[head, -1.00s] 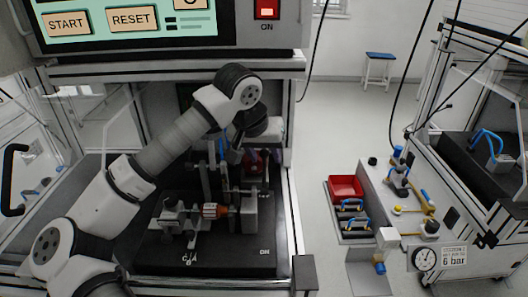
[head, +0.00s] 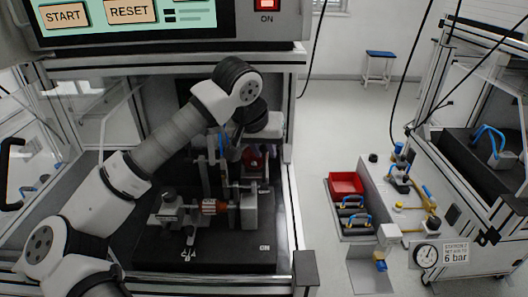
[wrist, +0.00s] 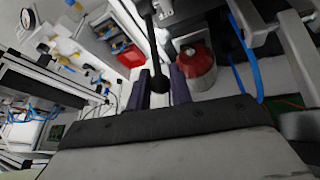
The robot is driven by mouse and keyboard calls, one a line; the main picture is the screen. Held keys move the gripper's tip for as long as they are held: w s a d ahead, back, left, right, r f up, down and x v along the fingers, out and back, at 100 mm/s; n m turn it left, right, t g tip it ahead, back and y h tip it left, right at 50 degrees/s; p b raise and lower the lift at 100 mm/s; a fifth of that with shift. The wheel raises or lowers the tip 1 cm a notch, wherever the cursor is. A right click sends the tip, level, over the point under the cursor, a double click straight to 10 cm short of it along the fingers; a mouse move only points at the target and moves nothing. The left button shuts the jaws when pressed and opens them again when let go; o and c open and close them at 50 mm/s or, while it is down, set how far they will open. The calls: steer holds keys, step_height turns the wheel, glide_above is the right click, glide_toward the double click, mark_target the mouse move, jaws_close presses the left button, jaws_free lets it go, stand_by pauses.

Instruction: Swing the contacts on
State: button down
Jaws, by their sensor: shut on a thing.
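In the wrist view my gripper (wrist: 159,82) has its two dark purple fingers on either side of a black lever (wrist: 151,35) with a rounded black end, and is shut on it. A red cylindrical part with a grey top (wrist: 196,63) stands just right of the fingers. In the head view the fingers are hidden behind my wrist, inside the test cell.
Upright grey posts (head: 203,178) and a blue hose (wrist: 243,50) are close to my gripper. The cell's frame post (head: 291,180) stands right of it. Outside, a red bin (head: 346,184) and a pressure gauge (head: 426,255) are at the right.

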mark_target(264, 175)
steer(key=s+t+b, duration=0.1)
steer(key=t+b, duration=0.1)
steer(key=b, duration=0.3)
steer(key=s+t+b, duration=0.2)
steer(key=b, duration=0.3)
steer(key=shift+f+m, duration=0.15)
steer(key=shift+m, duration=0.15)
steer(key=s+f+m+t+h+b, duration=0.1)
steer(key=s+t+b, duration=0.6)
steer(key=b, duration=1.7)
steer(key=t, duration=0.2)
steer(key=shift+f+m+t, duration=0.25)
steer(key=shift+m+t, duration=0.05)
steer(key=shift+s, duration=0.1)
steer(key=shift+r, duration=0.1)
steer(key=c, duration=1.3)
jaws_free()
steer(key=shift+s, duration=0.1)
